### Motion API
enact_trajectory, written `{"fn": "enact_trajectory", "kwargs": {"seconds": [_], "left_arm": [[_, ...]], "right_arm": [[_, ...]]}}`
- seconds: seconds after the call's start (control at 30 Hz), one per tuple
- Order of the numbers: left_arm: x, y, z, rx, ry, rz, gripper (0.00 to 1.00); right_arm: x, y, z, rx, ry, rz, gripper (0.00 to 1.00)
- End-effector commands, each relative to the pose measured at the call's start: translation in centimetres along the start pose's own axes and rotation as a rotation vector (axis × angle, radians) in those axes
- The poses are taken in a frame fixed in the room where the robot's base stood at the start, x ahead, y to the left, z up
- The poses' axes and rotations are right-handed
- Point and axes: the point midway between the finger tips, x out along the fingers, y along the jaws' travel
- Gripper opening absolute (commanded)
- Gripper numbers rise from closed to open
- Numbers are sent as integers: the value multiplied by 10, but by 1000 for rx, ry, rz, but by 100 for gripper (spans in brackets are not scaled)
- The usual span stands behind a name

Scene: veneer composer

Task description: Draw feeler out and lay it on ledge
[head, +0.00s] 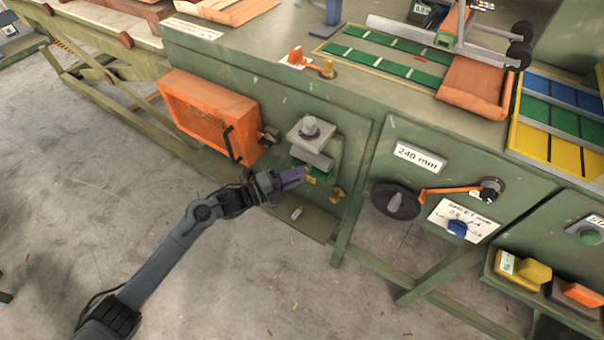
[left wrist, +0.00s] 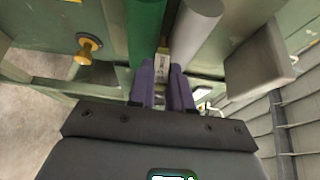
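My left gripper (head: 294,177) reaches the green machine's front from the left. In the left wrist view its two purple fingers (left wrist: 163,88) are close together, with a narrow pale feeler (left wrist: 163,66) with dark print between their tips. The feeler appears to touch both fingers. Its far end goes in between a green roller (left wrist: 146,25) and a grey roller (left wrist: 195,25); the depth is hidden. In the head view, the grey roller (head: 313,158) sits above the fingertips. A low ledge (head: 318,222) lies below the gripper, with a small pale item (head: 297,213) on it. My right gripper is not seen.
An orange guarded box (head: 207,115) juts out left of the rollers. A grey block with a round knob (head: 310,127) is above them. A brass knob (head: 337,194) is just right of the fingers, and a black handwheel (head: 395,202) stands further right. Floor in front is clear.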

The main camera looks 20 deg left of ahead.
Motion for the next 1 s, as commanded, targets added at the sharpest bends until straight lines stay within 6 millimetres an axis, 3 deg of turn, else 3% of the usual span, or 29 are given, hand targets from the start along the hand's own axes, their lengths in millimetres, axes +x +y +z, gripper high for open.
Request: {"fn": "enact_trajectory", "kwargs": {"seconds": [0.53, 1.0], "left_arm": [[-2, 0, -1, 0, -1, 0, 0], [-21, -1, -11, 0, 0, 1, 0]], "right_arm": [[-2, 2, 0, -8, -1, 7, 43], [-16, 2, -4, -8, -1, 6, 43]]}}
